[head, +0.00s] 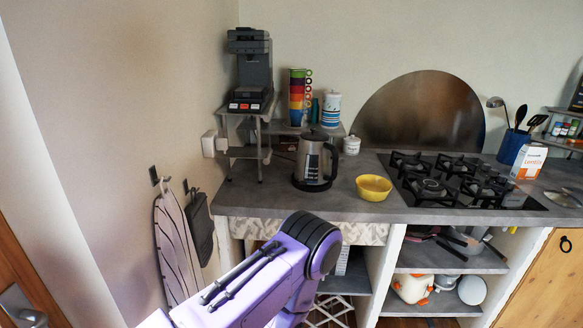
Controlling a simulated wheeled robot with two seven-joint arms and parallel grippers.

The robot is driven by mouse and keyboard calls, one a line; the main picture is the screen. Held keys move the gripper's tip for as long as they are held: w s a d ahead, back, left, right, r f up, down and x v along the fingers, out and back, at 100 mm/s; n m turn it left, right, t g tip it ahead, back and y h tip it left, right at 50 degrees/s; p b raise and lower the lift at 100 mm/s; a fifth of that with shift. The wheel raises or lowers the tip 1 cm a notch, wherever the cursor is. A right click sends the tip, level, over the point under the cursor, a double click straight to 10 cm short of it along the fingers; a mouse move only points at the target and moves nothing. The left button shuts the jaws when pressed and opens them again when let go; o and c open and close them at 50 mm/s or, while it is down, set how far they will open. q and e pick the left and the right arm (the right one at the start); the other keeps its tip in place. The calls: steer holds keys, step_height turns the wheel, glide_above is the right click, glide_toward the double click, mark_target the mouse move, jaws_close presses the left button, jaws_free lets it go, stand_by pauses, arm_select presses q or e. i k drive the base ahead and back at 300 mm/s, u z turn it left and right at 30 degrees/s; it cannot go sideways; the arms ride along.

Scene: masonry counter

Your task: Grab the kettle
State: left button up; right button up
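The kettle (311,162) stands upright on the grey counter in the head view, left of the yellow bowl. It has a silver body, a black lid, a black base and a dark handle on its right side. A purple arm link of mine comes up from the bottom of the view, in front of the counter and below the kettle. It does not touch the kettle. Neither of my grippers shows in this view.
A yellow bowl (374,187) sits right of the kettle, beside the black gas hob (455,180). A metal shelf (259,148) with a coffee machine (250,70) stands behind left. Colourful stacked cups (297,97) and a striped canister (331,109) are behind. Bare counter (265,197) lies in front.

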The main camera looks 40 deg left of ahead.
mark_target(312, 159)
steer(key=u, duration=0.8)
steer(key=i, duration=0.3)
